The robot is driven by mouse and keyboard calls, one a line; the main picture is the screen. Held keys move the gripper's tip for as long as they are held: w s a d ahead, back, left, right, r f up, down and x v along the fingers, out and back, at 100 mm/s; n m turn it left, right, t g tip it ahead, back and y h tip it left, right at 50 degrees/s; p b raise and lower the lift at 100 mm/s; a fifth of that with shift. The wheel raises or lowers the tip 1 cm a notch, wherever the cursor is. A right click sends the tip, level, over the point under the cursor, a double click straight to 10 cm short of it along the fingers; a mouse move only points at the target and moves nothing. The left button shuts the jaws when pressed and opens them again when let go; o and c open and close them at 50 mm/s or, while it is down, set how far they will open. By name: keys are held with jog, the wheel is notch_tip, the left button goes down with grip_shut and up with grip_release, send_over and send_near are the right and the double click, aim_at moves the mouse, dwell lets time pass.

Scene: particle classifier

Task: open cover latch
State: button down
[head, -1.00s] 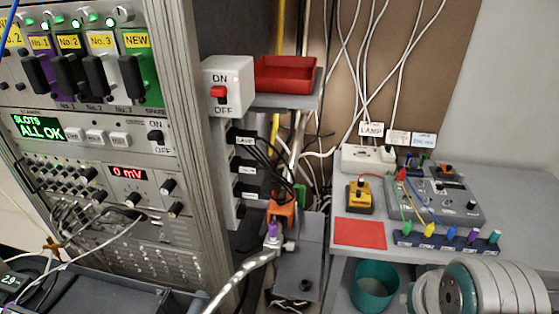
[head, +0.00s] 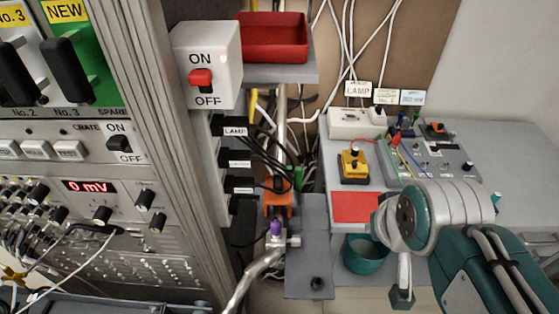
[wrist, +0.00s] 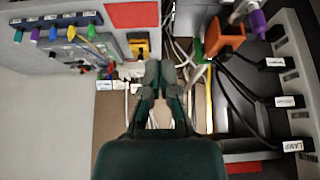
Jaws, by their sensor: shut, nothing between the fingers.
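A dark grey flat cover panel (head: 311,225) with a round black knob (head: 317,283) near its lower edge stands between the rack and the bench in the head view. I cannot clearly tell which part is the latch. An orange bracket (head: 278,197) and a purple-topped metal fitting (head: 277,228) are just left of the panel. In the wrist view the orange bracket (wrist: 225,38) and purple piece (wrist: 257,22) are at the upper right. My gripper (wrist: 161,72) has its fingers together and empty, apart from both. In the head view my arm is right of the panel.
A teal bin (head: 365,255) is beside the panel, below the red mat (head: 356,207) on the bench. Black lamp cables hang by the rack side. A red tray (head: 273,37) is on a shelf above. White cables hang at the back.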

jog(key=w+a+f+n+g+y, duration=0.1)
jog(key=w+a+n+y, duration=0.1)
jog(key=w+a+n, duration=0.2)
jog(key=w+a+f+n+g+y, duration=0.1)
jog(key=w+a+n+g+y, duration=0.1)
jog(key=w+n, duration=0.5)
jog(key=w+a+f+n+g+y, duration=0.1)
jog(key=w+a+n, duration=0.5)
jog(key=w, duration=0.8)
jog(key=shift+w+f+n+g+y, duration=0.1)
jog(key=shift+f+n+g+y, duration=0.2)
jog(key=shift+y, duration=0.4)
jog(key=shift+w+f+g+y, duration=0.1)
jog(key=shift+g+y, duration=0.3)
jog(key=shift+y, duration=0.3)
jog(key=shift+s, duration=0.1)
jog(key=shift+a, duration=0.1)
jog(key=x, duration=0.9)
jog(key=shift+a+f, duration=0.15)
jog(key=shift+f, duration=0.15)
jog(key=d, duration=0.3)
jog(key=shift+d, duration=0.55)
